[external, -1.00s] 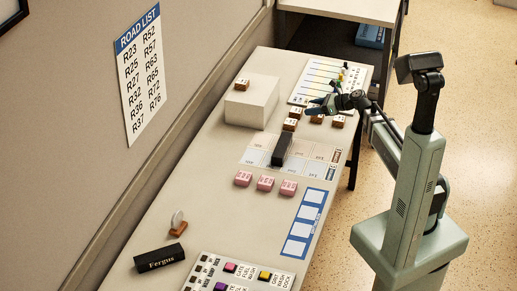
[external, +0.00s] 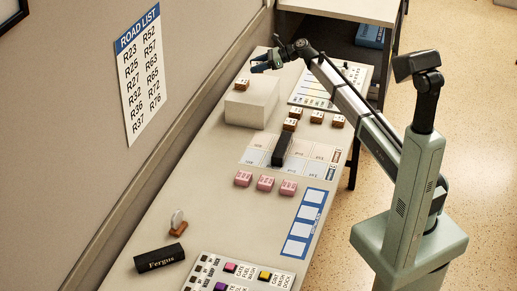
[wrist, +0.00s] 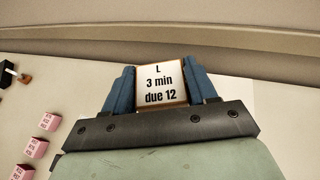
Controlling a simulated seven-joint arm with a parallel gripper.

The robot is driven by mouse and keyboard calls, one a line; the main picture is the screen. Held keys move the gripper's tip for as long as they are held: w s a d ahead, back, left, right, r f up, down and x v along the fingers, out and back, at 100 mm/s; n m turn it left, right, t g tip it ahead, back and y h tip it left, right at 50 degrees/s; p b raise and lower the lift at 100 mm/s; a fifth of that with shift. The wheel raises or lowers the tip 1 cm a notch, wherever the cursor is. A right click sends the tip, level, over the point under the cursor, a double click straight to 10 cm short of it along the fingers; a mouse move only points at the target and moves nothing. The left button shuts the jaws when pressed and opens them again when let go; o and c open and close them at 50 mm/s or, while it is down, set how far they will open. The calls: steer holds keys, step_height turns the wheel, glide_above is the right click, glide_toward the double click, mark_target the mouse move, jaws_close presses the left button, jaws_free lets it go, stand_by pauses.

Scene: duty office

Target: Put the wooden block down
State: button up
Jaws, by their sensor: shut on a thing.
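The wooden block (wrist: 162,84) is between the blue fingers of my gripper (wrist: 162,88) in the wrist view. Its white face reads "L 3 min due 12" and points at the camera. In the external view my gripper (external: 264,64) is above the back of the pale raised box (external: 250,104); the held block cannot be made out there. Another small wooden block (external: 242,84) stands on that box, to the left and lower in the picture than my gripper.
Several wooden blocks (external: 317,117) stand right of the box, near a chart board (external: 315,88). A black bar (external: 282,149) lies on a printed grid. Pink blocks (external: 265,183) stand in front. The wall (external: 190,50) runs along the left.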

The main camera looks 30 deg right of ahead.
steer(key=shift+w+a, duration=0.1)
steer(key=shift+w, duration=0.1)
glide_above(257, 93)
steer(key=shift+n+g, duration=0.3)
step_height(257, 93, down, 6)
steer(key=shift+s+f, duration=0.1)
steer(key=shift+s, duration=0.05)
steer(key=shift+f, duration=2.1)
steer(key=shift+f, duration=0.1)
steer(key=o, duration=0.8)
steer(key=shift+c, duration=0.2)
steer(key=v, duration=1.2)
